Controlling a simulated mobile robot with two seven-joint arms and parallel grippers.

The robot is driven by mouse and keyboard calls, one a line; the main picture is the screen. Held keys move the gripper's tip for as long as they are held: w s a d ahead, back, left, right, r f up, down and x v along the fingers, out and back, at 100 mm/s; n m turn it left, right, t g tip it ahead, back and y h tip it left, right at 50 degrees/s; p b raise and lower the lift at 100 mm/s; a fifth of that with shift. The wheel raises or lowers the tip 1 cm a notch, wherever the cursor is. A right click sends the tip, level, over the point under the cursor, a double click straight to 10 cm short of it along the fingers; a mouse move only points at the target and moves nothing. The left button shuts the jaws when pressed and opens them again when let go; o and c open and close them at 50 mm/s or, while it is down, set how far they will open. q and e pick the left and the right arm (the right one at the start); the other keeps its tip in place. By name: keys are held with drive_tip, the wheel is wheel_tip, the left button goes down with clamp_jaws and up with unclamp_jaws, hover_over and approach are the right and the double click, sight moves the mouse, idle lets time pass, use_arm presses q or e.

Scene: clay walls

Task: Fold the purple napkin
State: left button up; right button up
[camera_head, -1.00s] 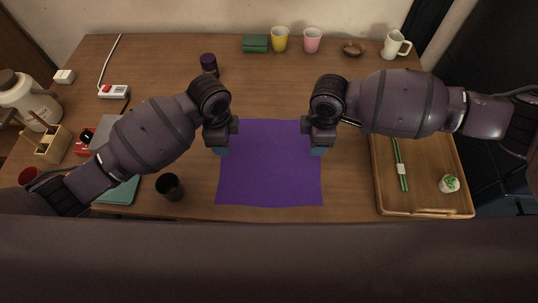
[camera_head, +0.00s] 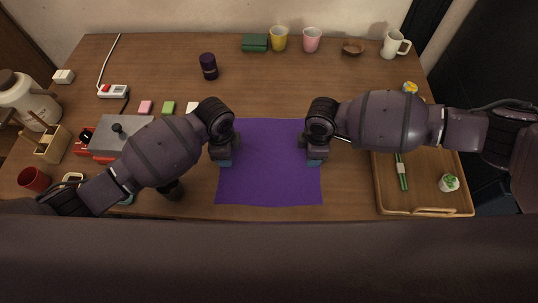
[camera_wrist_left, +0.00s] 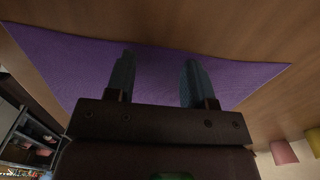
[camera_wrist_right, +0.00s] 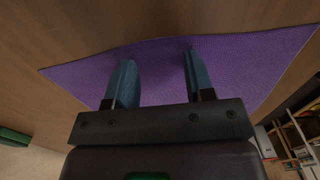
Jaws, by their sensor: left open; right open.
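The purple napkin (camera_head: 270,175) lies flat and spread out on the wooden table, roughly square, in the middle near the front edge. My left gripper (camera_head: 224,163) is over the napkin's left edge, and my right gripper (camera_head: 314,162) is over its right edge. In the left wrist view the open fingers (camera_wrist_left: 158,75) point at the napkin (camera_wrist_left: 150,60) with nothing between them. In the right wrist view the open fingers (camera_wrist_right: 158,75) also stand over the napkin (camera_wrist_right: 225,60), empty. I cannot tell whether the fingertips touch the cloth.
A dark cup (camera_head: 172,190) stands left of the napkin, partly behind my left arm. A wooden tray (camera_head: 430,211) with green chopsticks (camera_head: 402,175) is at the right. Yellow (camera_head: 279,39) and pink cups (camera_head: 312,40) stand at the back.

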use_arm(q)
drive_tip(key=shift+f, duration=0.2)
drive_tip(key=shift+c, duration=0.2)
use_arm(e)
drive_tip(key=shift+f, duration=0.2)
drive_tip(key=shift+c, duration=0.2)
use_arm(q)
drive_tip(key=shift+s, duration=0.1)
clamp_jaws()
use_arm(e)
drive_tip(key=shift+s, duration=0.1)
clamp_jaws()
